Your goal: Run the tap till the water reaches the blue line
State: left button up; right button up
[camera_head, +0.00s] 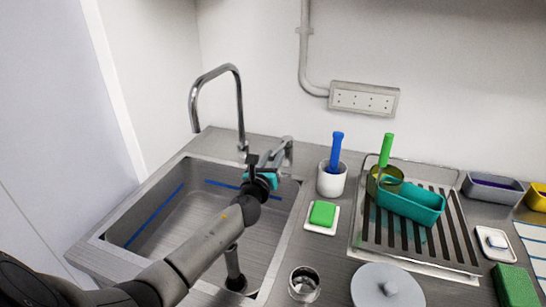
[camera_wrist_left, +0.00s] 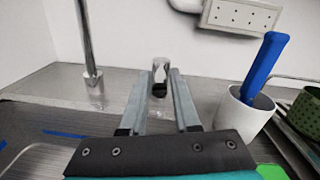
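The chrome tap (camera_head: 236,92) stands behind the sink (camera_head: 205,215), its curved spout over the basin. A blue line (camera_head: 155,214) runs along the sink's inner walls. No water stream shows under the spout, and I cannot make out a water surface. A metal tap handle (camera_head: 287,152) stands right of the spout; in the left wrist view the handle (camera_wrist_left: 160,66) shows between and beyond the fingertips. My left gripper (camera_head: 266,163) is open in front of it; its two fingers (camera_wrist_left: 160,82) are apart with nothing held. Contact with the handle is unclear. My right gripper is out of view.
A white cup with a blue-handled brush (camera_head: 331,181) and a green sponge on a dish (camera_head: 322,214) stand right of the sink. Further right is a drying rack with a teal container (camera_head: 410,205). A glass (camera_head: 304,284) and grey lid (camera_head: 386,288) stand in front.

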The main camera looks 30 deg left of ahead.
pick_arm(q)
grip_shut()
dwell(1.0)
